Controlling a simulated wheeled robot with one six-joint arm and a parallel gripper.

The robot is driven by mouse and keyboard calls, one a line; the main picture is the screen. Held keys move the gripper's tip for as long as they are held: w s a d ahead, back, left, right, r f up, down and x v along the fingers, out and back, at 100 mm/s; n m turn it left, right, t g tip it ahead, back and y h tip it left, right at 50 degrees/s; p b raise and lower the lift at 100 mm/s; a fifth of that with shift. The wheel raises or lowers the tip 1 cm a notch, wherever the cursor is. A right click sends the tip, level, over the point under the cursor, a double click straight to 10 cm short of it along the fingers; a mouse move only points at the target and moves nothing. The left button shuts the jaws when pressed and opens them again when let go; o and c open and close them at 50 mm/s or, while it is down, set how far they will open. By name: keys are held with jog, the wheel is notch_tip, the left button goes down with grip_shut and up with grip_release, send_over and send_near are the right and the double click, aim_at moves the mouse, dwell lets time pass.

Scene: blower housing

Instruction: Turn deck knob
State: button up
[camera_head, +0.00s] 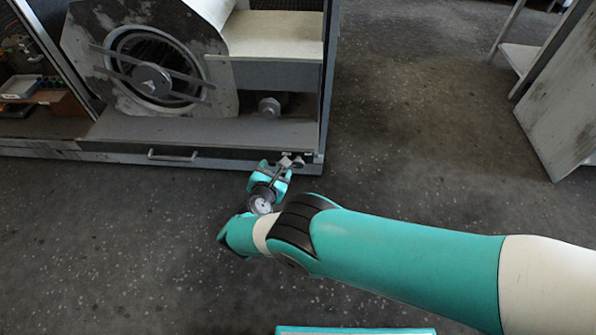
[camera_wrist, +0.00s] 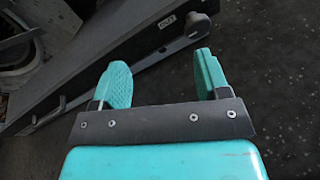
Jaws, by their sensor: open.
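My gripper (camera_head: 273,170) is open and empty, just in front of the right end of the cabinet's low front edge. In the wrist view its two teal fingers (camera_wrist: 162,64) are spread apart with nothing between them. A small grey knob or lever (camera_head: 291,162) sits on that front edge by the right corner, close to the fingertips. In the wrist view a grey rounded piece (camera_wrist: 197,25), apparently this knob, lies beyond the fingers near the right one. A small white label (camera_wrist: 167,21) with dark letters is beside it. I cannot tell how the knob is turned.
The blower housing (camera_head: 215,60) with its round fan opening stands on the deck (camera_head: 170,128). A bar handle (camera_head: 172,157) runs along the front edge. A grey round fitting (camera_head: 269,107) sits inside at right. A leaning panel (camera_head: 560,110) stands far right; floor between is clear.

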jog(key=s+d+f+n+t+y+b, duration=0.1)
jog(key=s+d+f+n+t+b, duration=0.1)
jog(key=s+d+f+n+t, duration=0.4)
jog(key=n+g+b, duration=0.2)
jog(key=b, duration=0.6)
send_near(298, 166)
jog(key=w+f, duration=0.1)
jog(key=w+b, duration=0.1)
jog(key=b, duration=0.4)
jog(key=w+b, duration=0.2)
jog(key=b, duration=0.3)
jog(key=shift+d+y, duration=0.25)
jog(key=shift+y, duration=0.15)
jog(key=shift+w+b, duration=0.4)
jog(key=shift+b, duration=0.35)
jog(key=shift+w+d+r+b, duration=0.1)
jog(key=shift+w+r+b, duration=0.1)
jog(key=shift+w+b, duration=0.8)
jog(key=shift+w+d+r+b, duration=0.15)
jog(key=shift+w+b, duration=0.3)
jog(key=shift+w, duration=1.1)
jog(key=shift+a, duration=0.1)
jog(key=c, duration=0.9)
